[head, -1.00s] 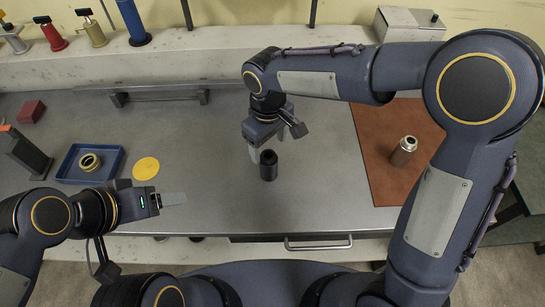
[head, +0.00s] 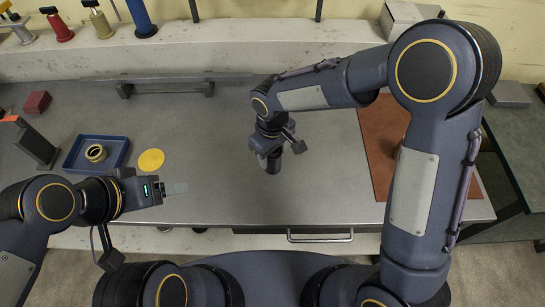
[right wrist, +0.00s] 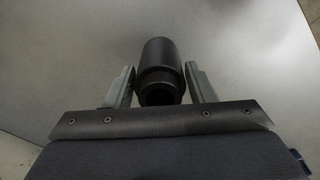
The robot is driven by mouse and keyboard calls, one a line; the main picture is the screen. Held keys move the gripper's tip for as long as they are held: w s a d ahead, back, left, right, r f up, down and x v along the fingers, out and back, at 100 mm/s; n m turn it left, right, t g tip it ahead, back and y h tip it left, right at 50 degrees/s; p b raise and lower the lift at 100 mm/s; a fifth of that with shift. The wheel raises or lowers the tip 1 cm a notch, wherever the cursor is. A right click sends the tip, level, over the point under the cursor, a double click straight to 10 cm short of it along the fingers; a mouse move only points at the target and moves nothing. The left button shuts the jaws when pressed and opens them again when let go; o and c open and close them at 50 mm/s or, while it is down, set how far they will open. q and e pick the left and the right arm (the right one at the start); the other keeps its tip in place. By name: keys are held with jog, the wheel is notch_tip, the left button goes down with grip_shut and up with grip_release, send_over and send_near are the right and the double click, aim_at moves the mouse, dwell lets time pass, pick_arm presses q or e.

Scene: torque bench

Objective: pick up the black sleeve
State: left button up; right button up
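The black sleeve (right wrist: 160,70) stands on the grey bench between the two fingers of my right gripper (right wrist: 160,88) in the right wrist view. Narrow gaps show between the sleeve and each finger, so the gripper is open around it. In the head view the sleeve (head: 273,164) is mostly hidden below my right gripper (head: 268,160). My left gripper (head: 176,188) is over the left front of the bench with nothing seen in it; its finger opening is hard to make out.
A blue tray (head: 74,166) holding a brass ring (head: 96,153) lies at left, beside a yellow disc (head: 151,160). A dark upright block (head: 37,146) and a red box (head: 37,102) are farther left. A brown mat (head: 376,135) lies at right, partly behind my right arm.

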jog(key=c, duration=0.9)
jog(key=shift+r, duration=0.1)
